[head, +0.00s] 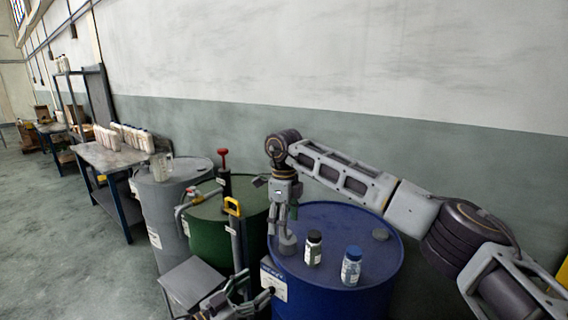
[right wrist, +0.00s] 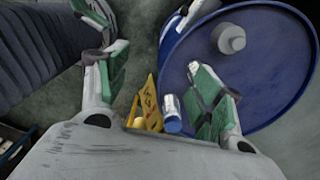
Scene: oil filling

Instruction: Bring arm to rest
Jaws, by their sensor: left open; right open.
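My left gripper (head: 250,293) is open at the bottom of the head view, left of the blue drum (head: 340,222). My right arm comes in from the right and bends down at the drum's left side. Its gripper (head: 284,222) hangs above the lid near a grey cap (head: 287,245). In the right wrist view the right gripper's green-padded fingers (right wrist: 158,88) are apart, with nothing held. The blue drum (right wrist: 270,85) and a grey cap (right wrist: 230,39) show beyond them. A blue-capped bottle (right wrist: 171,112) shows between the fingers, farther off.
A dark-capped bottle (head: 314,248) and a blue-capped bottle (head: 352,266) stand on the blue drum. A green drum (head: 205,235) with a red-handled pump (head: 223,165) and a grey drum (head: 165,215) stand left. A workbench (head: 108,157) holds white bottles. Floor is clear at far left.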

